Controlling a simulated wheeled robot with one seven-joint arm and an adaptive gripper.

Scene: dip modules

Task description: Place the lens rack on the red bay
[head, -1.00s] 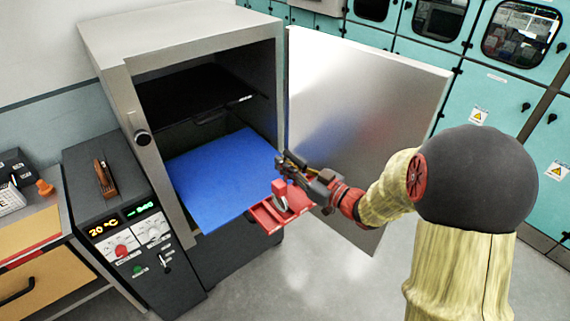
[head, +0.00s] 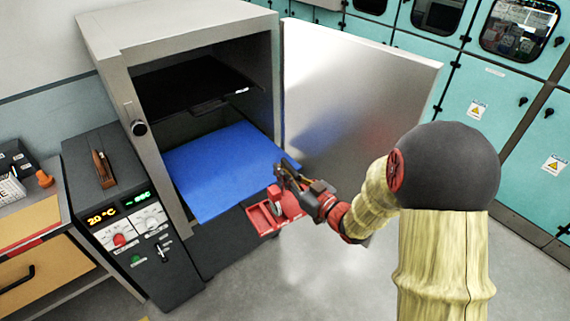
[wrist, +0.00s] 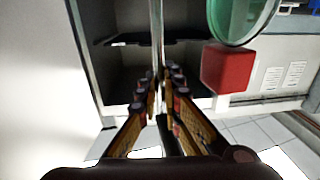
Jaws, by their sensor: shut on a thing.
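The lens rack, a red piece with open compartments (head: 263,219), hangs below and left of my gripper (head: 284,170) in the head view. A red block and a round, green-rimmed lens (wrist: 243,18) show at the right of the wrist view; I take them as parts of the rack. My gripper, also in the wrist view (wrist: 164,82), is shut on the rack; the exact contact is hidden. The rack is beside the front right edge of a blue shelf (head: 225,172). I cannot make out a separate red bay.
The blue shelf lies inside an open grey oven (head: 108,75), under a dark upper shelf (head: 190,85). The open door (head: 355,95) stands right of the opening, close to my arm. A dark control box (head: 130,220) stands at left. Floor is clear in front.

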